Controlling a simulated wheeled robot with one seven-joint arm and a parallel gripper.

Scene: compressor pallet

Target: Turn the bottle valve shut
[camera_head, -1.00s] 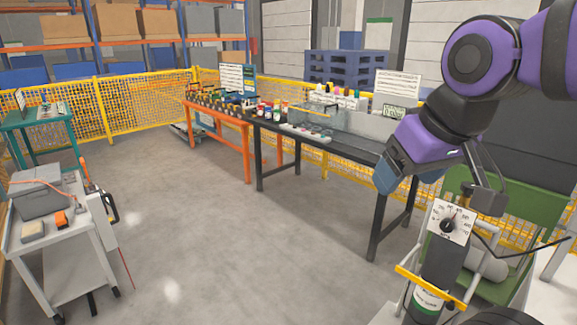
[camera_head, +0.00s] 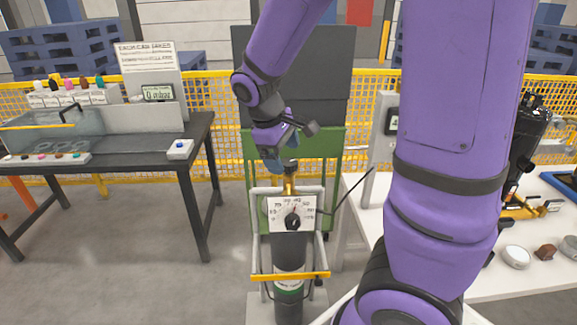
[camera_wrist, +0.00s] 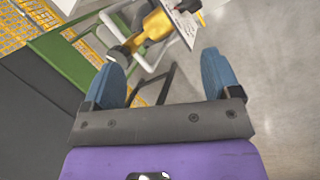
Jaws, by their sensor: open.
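The gas bottle (camera_head: 289,298) is a dark cylinder with a white-green label. It stands upright in a pale frame with a yellow bar. A brass valve (camera_head: 290,184) sits on top, with a white dial plate (camera_head: 280,205) in front. My gripper (camera_head: 275,157) is just above the valve in the head view and partly hides its top. In the wrist view my gripper (camera_wrist: 161,62) has its two blue fingers apart, with nothing between them. The brass valve (camera_wrist: 155,27) lies beyond the fingers, with a dark rounded end (camera_wrist: 119,55) near the left fingertip. I cannot tell whether they touch.
A green cart (camera_head: 331,150) and a dark panel (camera_head: 330,60) stand behind the bottle. A dark bench (camera_head: 120,143) is on the left. A white table (camera_head: 510,285) with tools is on the right. Floor left of the bottle is clear.

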